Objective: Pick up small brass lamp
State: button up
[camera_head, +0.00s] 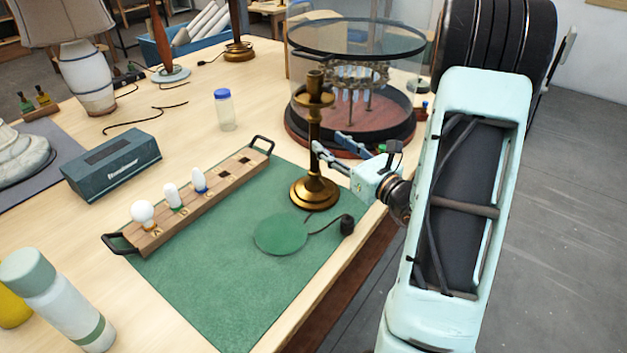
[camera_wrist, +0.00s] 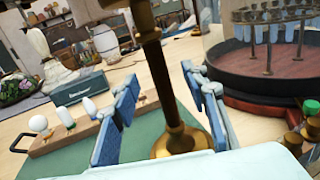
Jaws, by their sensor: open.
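The small brass lamp (camera_head: 314,140) stands upright on the green mat (camera_head: 218,285), with a round flared base and a slim stem. My gripper (camera_head: 327,147) is level with the stem, coming from the right. In the wrist view the lamp's stem (camera_wrist: 157,72) passes between the two blue fingers of my gripper (camera_wrist: 163,85). The fingers are apart, with visible space on both sides of the stem. The lamp's flared base (camera_wrist: 182,142) shows lower down, partly hidden by my gripper's body.
A wooden bulb rack (camera_head: 205,205) with several bulbs lies left of the lamp. A glass-topped round display (camera_head: 352,125) stands close behind it. A green disc (camera_head: 281,234) with a cord lies in front. A dark green box (camera_head: 112,164) and a blue-capped jar (camera_head: 224,110) stand farther left.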

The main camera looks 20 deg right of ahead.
aim_at(319, 135)
jog(key=p+x, duration=0.1)
jog(key=x, duration=0.5)
jog(key=shift+w+a+f, duration=0.1)
jog(key=shift+w+a, duration=0.1)
jog(key=shift+w, duration=0.05)
jog(key=shift+c, duration=0.3)
grip_shut()
jog(key=shift+r, duration=0.2)
